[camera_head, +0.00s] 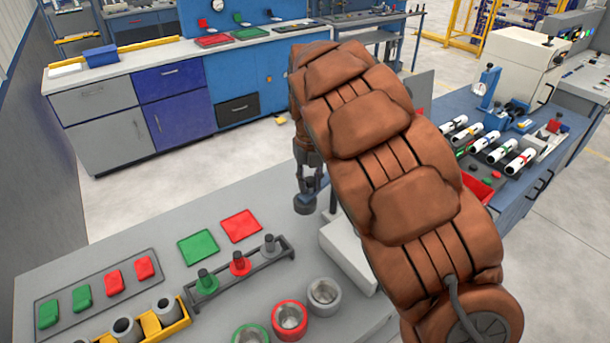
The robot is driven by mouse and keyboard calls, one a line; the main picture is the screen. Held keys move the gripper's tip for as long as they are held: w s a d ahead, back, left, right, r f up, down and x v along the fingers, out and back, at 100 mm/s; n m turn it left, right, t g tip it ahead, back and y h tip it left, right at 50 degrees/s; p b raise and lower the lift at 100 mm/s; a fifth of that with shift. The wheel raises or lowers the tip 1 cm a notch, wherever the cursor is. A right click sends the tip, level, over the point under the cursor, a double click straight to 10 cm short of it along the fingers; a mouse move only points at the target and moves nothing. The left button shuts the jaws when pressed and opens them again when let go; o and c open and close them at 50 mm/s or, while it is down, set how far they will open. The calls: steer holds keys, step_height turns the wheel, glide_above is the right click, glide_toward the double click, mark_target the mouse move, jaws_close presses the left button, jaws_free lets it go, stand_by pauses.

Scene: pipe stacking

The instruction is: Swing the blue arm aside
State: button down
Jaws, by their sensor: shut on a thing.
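My padded brown arm covers the middle and right of the head view. My gripper (309,188) points down at the far edge of the grey table, left of the arm. It is shut on the blue arm (317,187), of which only a small blue piece shows at the fingertips. A dark round part (304,204) is just below the fingers. A thin grey post (333,188) stands just right of the gripper. The rest of the blue arm and how it joins the post are hidden or too small to tell.
On the grey table (130,235) are a rack (285,257) with pegs, red and green pads, several round cups and a yellow holder (182,325). A pale block (340,258) is close to my arm. The right bench holds white pipes (485,142). Floor beyond is clear.

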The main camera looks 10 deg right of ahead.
steer(key=shift+w+a+m+p, duration=0.1)
steer(key=shift+a+m+p, duration=0.05)
steer(key=shift+m+p, duration=0.2)
stand_by(0.3)
steer(key=c, duration=0.9)
jaws_free()
steer(key=shift+w+r, duration=0.2)
steer(key=shift+r, duration=3.4)
steer(key=shift+s+r, duration=0.1)
steer(key=shift+s, duration=0.1)
